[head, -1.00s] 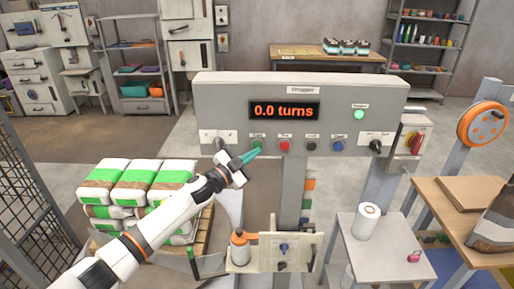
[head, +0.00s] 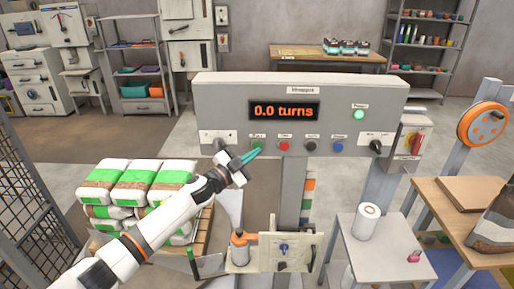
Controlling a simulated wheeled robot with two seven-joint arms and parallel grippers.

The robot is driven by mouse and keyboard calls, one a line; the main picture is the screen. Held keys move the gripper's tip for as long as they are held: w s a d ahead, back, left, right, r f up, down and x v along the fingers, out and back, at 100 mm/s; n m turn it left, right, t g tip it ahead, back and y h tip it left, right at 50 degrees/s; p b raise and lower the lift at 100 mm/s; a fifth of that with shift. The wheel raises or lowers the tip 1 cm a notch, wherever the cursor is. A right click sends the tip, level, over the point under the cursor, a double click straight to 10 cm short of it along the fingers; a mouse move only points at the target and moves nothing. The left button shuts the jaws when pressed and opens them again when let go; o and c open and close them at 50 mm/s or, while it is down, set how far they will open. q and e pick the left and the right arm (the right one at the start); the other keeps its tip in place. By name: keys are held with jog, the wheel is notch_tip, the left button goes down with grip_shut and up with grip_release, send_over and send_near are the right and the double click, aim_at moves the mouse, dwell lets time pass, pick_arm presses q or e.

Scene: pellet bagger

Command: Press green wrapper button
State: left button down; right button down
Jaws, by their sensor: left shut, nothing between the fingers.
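The grey wrapper panel (head: 225,95) stands in front of me, with a display (head: 284,110) reading "0.0 turns". The green button (head: 257,142) is the leftmost in the row of buttons on its lower part. My left gripper (head: 255,153) is shut and empty, with its teal fingertips just below the green button, overlapping its lower edge in the picture. I cannot tell whether the tips touch it. My right gripper is not in view.
To the right of the green button are a red button (head: 284,145), a black button (head: 311,145) and a blue button (head: 338,146). A green lamp (head: 359,115) glows at upper right. Stacked bags (head: 130,185) sit on a pallet at left. A small table (head: 395,262) stands at right.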

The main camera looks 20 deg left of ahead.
pick_arm(q)
jog(key=shift+w, duration=0.1)
dwell(0.6)
jog(key=shift+w+a, duration=0.1)
jog(key=shift+w, duration=0.25)
